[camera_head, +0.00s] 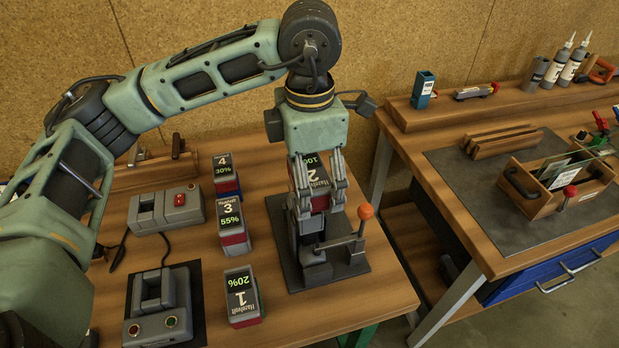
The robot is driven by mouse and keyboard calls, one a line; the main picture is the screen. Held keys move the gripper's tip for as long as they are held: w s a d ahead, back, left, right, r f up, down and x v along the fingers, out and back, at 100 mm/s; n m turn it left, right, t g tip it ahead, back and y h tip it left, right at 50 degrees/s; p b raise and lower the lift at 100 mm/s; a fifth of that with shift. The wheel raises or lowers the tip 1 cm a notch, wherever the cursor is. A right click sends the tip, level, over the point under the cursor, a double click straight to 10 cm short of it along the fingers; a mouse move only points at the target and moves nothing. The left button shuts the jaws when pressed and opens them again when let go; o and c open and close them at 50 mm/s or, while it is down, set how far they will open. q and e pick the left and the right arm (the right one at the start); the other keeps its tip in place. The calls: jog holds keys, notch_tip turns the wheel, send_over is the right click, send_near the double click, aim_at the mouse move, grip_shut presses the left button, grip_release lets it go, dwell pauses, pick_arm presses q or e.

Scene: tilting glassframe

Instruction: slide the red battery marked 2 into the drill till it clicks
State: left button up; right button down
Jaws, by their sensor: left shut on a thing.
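The red battery marked 2 (313,172) shows its label reading 100 between the fingers of my left gripper (319,200), which is shut on it. The label is upside down in the picture. Directly below is the dark grey drill (306,240), on a black base plate (362,260) with an orange-knobbed lever (365,212) at its right. The fingers hide most of the battery and the drill's upper end. I cannot tell whether the battery touches the drill or how deep it sits. My right gripper is not in view.
Batteries marked 4 (223,172), 3 (231,222) and 1 (241,293) stand left of the drill. Two grey chargers (148,216) (150,326) are further left. A second bench (430,205) at right carries a wooden tray (537,205) and tools, with a gap between benches.

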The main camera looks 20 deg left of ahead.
pick_arm(q)
jog(key=shift+b, duration=0.3)
dwell(0.5)
jog(key=shift+f+b, duration=2.6)
jog(key=shift+f, duration=0.15)
jog(key=o, duration=1.3)
notch_tip(320, 180, up, 12)
